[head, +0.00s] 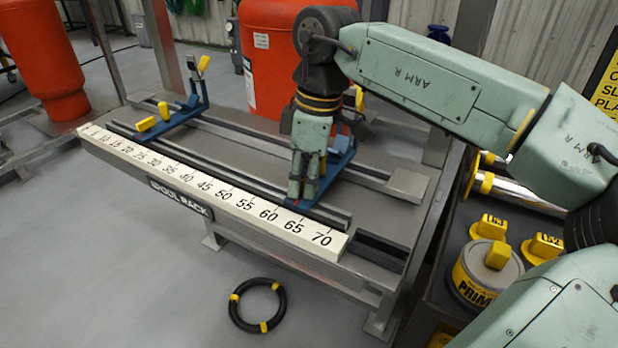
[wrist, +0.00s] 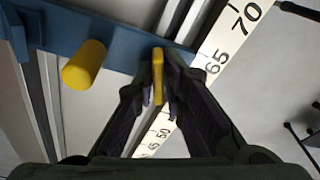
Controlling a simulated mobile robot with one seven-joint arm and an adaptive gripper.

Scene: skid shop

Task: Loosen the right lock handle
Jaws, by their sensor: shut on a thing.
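The right blue carriage (head: 337,172) sits across the rails of the spool rack, its front end near the 65 mark. My gripper (head: 303,193) points down over this front end. In the wrist view my gripper (wrist: 158,88) is shut on the flat yellow lock handle (wrist: 158,66), which stands between the two dark fingertips beside the blue carriage bar (wrist: 120,42). A round yellow knob (wrist: 83,65) is on the same bar, to the left of the fingers and apart from them. In the head view my fingers hide the gripped handle.
The white scale (head: 215,187) runs along the rack's front edge. The left blue carriage (head: 183,116) with yellow handles stands farther along the rails. A red cylinder (head: 265,50) is behind the rack. A black ring (head: 257,305) lies on the floor. A yellow-labelled can (head: 485,275) is at right.

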